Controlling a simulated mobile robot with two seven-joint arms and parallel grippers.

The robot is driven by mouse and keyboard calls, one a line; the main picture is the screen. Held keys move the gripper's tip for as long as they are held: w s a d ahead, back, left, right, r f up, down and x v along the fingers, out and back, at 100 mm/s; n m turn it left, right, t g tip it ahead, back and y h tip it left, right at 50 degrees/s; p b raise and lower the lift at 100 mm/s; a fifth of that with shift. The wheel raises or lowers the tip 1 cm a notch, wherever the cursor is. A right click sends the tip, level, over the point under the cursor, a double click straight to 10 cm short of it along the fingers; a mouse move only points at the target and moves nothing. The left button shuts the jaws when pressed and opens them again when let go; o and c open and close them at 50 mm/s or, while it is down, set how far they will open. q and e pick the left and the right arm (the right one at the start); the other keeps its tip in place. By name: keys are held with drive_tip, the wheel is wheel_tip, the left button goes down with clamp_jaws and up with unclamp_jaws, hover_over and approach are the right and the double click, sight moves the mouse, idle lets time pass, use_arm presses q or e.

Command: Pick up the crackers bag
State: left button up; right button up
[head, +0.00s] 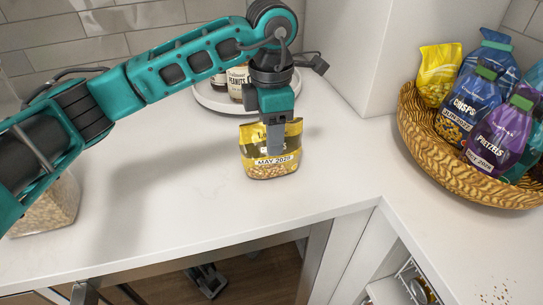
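A yellow snack bag (270,165) stands upright on the white counter, with a date label on its front; its printed name is partly covered, so I cannot read whether it says crackers. My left gripper (275,138) points down at the top of this bag. One grey finger lies in front of the bag's upper part; the other finger is hidden. I cannot tell whether the fingers press on the bag. My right gripper does not show clearly in the head view.
A wicker basket (428,150) with several snack bags, including blue crisps and purple pretzels, stands at the right. A round white tray (212,98) with jars is behind my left arm. A clear container (50,207) sits at the left. The counter's middle is clear.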

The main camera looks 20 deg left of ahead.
use_arm(q)
clamp_jaws()
idle(0.3)
wheel_tip(320, 180, up, 20)
drive_tip(key=p, duration=0.2)
idle(0.4)
